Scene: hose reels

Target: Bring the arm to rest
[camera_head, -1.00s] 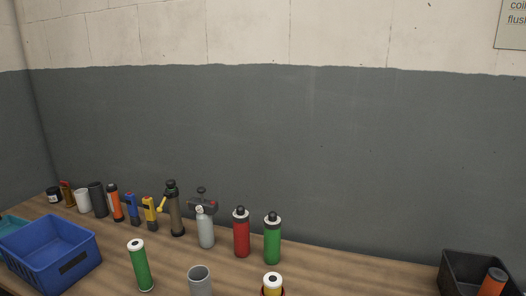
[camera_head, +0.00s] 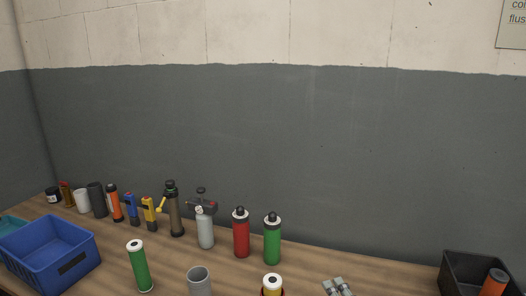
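My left gripper and both arms are out of view.
The wooden bench holds a blue crate (camera_head: 68,266), a green tube (camera_head: 139,267), a grey cup (camera_head: 199,281), red (camera_head: 241,234) and green (camera_head: 272,240) bottles and a dark bin (camera_head: 454,279). The bench between green bottle and bin is mostly clear.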

